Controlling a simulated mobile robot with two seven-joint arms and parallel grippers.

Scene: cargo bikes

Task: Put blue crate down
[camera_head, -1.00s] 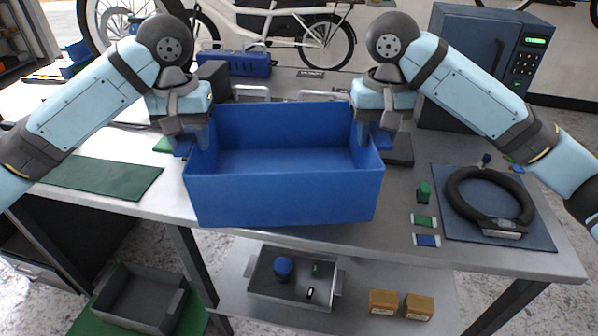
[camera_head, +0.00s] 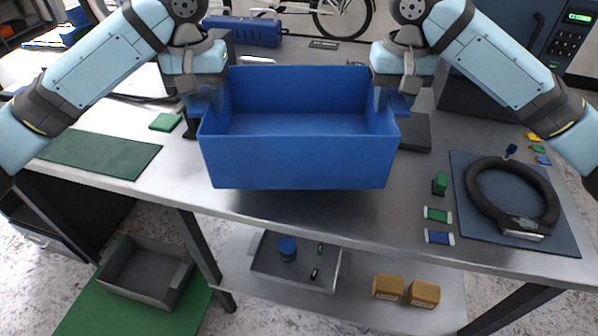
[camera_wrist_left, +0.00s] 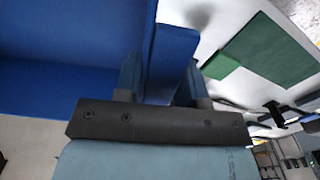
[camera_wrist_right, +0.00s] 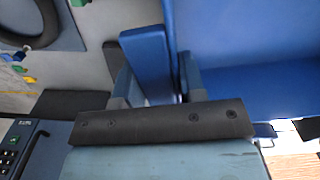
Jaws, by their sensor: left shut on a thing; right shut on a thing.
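The blue crate (camera_head: 298,160) is an open, empty box held level between my two arms. It hangs over the front middle of the metal table (camera_head: 330,215), with a shadow under it, and looks apart from the top. My left gripper (camera_head: 212,98) is shut on the crate's left side. In the left wrist view its fingers (camera_wrist_left: 160,85) pinch the blue wall. My right gripper (camera_head: 388,98) is shut on the crate's right side. In the right wrist view its fingers (camera_wrist_right: 155,85) pinch the other wall. The crate hides the table part behind and beneath it.
A green mat (camera_head: 98,152) lies left. Right are a blue mat (camera_head: 560,235) with a black ring (camera_head: 510,192), and small green and blue pieces (camera_head: 438,215). A blue case (camera_head: 243,30) stands behind. A grey bin (camera_head: 290,270) and brown boxes (camera_head: 405,290) sit on the lower shelf.

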